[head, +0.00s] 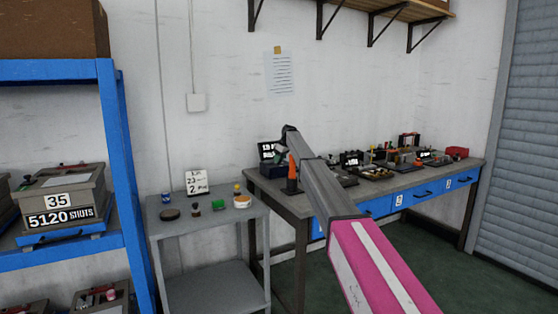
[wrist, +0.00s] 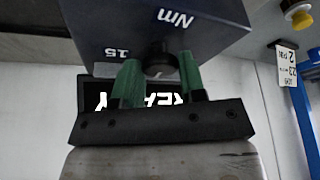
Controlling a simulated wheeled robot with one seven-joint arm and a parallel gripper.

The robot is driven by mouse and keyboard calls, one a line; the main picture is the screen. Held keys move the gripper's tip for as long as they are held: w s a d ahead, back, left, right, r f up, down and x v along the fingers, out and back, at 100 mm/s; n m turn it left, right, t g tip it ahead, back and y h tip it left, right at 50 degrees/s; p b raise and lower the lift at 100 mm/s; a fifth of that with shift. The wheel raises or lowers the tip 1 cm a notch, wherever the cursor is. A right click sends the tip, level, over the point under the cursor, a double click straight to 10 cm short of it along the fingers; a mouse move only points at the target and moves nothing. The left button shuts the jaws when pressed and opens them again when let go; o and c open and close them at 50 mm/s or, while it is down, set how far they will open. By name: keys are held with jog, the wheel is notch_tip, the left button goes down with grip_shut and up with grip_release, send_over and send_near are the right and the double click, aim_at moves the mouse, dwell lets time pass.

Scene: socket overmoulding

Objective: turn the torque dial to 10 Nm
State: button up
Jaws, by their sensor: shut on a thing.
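The torque dial (wrist: 158,53) is a small black round knob on a dark blue-grey box (wrist: 105,22), seen close up in the wrist view. The box is marked "Nm" and "15"; no 10 mark or pointer is readable. My gripper (wrist: 160,74) has its green fingers on either side of the dial and is shut on it, partly hiding it. A black display (wrist: 92,98) with white letters, apparently "READY", is partly covered by the fingers. In the head view the display (head: 268,151) stands at the left end of the workbench, with my arm reaching to it.
The workbench (head: 300,207) carries an orange upright object (head: 292,172) close beside my arm and several fixtures to the right. A grey side table (head: 165,232) with small items and a sign card (head: 197,182) stands at the left. A blue rack (head: 118,150) is further left.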

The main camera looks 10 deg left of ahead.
dwell(0.4)
jog(key=o, duration=0.9)
jog(key=shift+r, duration=0.1)
jog(key=v, duration=1)
jog(key=shift+d+r, duration=0.15)
jog(key=shift+r, duration=0.2)
